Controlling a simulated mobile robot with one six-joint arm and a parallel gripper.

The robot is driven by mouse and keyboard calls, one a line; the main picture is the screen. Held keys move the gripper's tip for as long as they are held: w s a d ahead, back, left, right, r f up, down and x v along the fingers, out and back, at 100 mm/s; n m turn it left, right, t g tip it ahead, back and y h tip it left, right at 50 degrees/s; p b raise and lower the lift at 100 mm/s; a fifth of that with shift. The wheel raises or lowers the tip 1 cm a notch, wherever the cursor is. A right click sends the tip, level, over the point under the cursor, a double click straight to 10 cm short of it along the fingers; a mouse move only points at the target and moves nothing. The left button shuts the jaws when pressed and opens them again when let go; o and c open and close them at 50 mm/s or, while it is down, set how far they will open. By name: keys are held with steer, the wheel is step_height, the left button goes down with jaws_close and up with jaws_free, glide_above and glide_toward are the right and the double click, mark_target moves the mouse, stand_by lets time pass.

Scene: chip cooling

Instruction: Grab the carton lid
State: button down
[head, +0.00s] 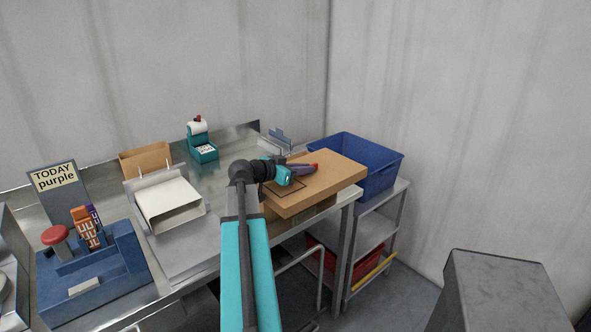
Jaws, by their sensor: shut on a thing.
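The carton lid (336,172) is a flat brown cardboard piece with a dark square outline on its top, near the right end of the steel table. A darker brown carton (306,217) shows in part below it. My gripper (312,168) reaches in from the left over the back left part of the lid and is shut on it. A dark purple part with a red tip shows at the jaws, against the lid's top. The contact under the lid is hidden. I cannot tell how far the lid is above the carton.
A blue crate (391,161) stands on a cart close behind and right of the lid. A red bin (319,256) is on the lower shelf. An open white box (172,215), a blue stand (125,262) and a teal printer (204,153) stand to the left. A grey post (505,290) stands at front right.

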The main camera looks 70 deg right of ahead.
mark_target(313, 180)
steer(key=shift+s+a+r+b, duration=0.15)
steer(key=shift+s+a, duration=0.25)
steer(key=shift+s, duration=0.2)
steer(key=shift+s+a+b, duration=0.1)
steer(key=shift+s+a, duration=0.3)
steer(key=shift+s, duration=0.2)
steer(key=shift+s+a+r+b, duration=0.15)
steer(key=shift+s+a, duration=0.25)
steer(key=shift+s, duration=0.2)
